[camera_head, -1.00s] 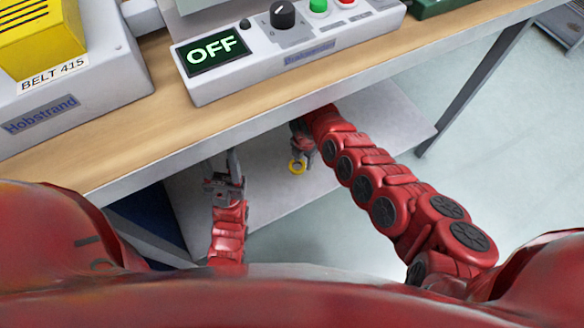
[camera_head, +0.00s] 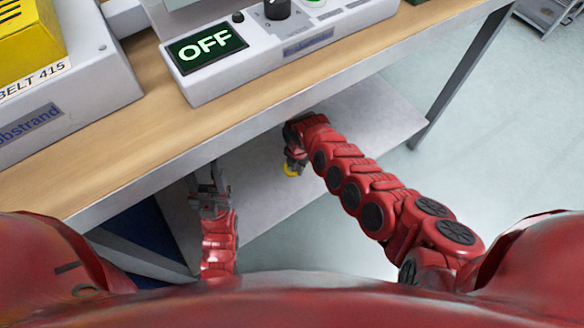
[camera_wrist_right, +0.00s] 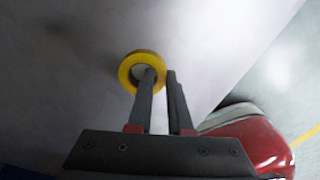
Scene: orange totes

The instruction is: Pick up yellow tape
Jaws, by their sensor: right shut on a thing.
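The yellow tape (camera_head: 290,172) is a small ring at the shelf under the workbench, partly hidden by my right gripper (camera_head: 292,160) in the head view. In the right wrist view the tape (camera_wrist_right: 125,75) shows as a whole ring with a pale centre. One finger of the right gripper (camera_wrist_right: 161,76) is in the ring's hole and the other is just outside its right side, shut on the tape's wall. I cannot tell whether the tape touches the shelf. My left gripper (camera_head: 208,174) is empty, its fingers apart, left of the right one.
The grey lower shelf (camera_head: 370,125) is otherwise bare where it shows. The workbench edge (camera_head: 250,129) runs above it. On top stand a control box with an OFF display (camera_head: 206,48) and a grey machine with a yellow part (camera_head: 30,45). A table leg (camera_head: 470,75) is at right.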

